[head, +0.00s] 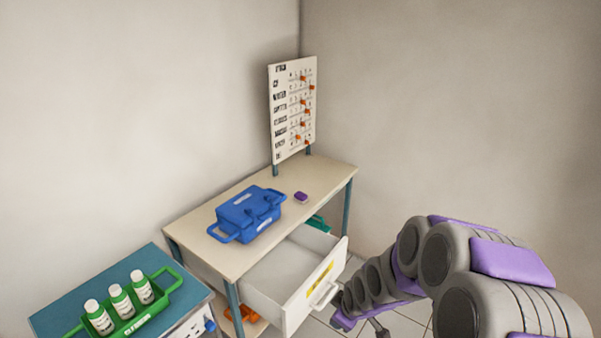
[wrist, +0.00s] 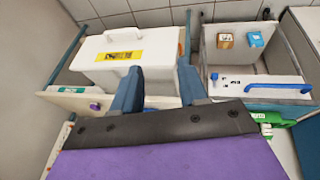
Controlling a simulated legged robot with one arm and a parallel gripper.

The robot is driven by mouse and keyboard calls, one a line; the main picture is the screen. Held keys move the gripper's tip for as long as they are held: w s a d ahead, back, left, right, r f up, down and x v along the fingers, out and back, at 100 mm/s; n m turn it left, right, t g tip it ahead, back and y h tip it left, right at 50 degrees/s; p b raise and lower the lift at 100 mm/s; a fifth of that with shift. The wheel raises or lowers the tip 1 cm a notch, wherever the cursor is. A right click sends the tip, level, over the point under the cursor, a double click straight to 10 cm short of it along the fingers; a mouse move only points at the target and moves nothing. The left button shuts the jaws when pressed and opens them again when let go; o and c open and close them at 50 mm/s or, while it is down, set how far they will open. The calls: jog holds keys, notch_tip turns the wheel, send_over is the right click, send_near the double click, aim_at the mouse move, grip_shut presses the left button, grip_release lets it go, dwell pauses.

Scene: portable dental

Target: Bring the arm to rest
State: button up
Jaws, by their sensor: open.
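My arm, in grey and purple links, reaches in from the lower right of the head view, beside the open white drawer (head: 292,277). My gripper (wrist: 158,82) shows in the wrist view with its two blue-grey fingers spread and nothing between them. In the head view its fingers cannot be made out clearly. The drawer's front with a yellow label (wrist: 120,55) and white handle (wrist: 124,35) lies beyond the fingers in the wrist view. The fingers appear apart from the handle.
A blue case (head: 247,213) and small purple item (head: 300,197) sit on the beige table (head: 190,232). A board (head: 293,108) stands behind. A green carrier (head: 125,325) with white bottles stands on the blue-topped unit (head: 60,297). Another open drawer (wrist: 215,68) holds two small boxes.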

jog(key=s+d+r+m+g, duration=0.1)
jog(key=s+r, duration=0.4)
jog(key=s, duration=0.6)
jog(key=s+d+r+m+g+h, duration=0.1)
jog(key=s+r+m+g, duration=0.2)
jog(key=s+r+m, duration=0.3)
jog(key=s+d+r+m+g, duration=0.1)
jog(key=s+r, duration=0.5)
jog(key=s, duration=1)
jog(key=m+g, duration=0.1)
jog(key=m, duration=0.1)
jog(key=shift+d+m+h, duration=0.15)
jog(key=shift+m+h, duration=0.25)
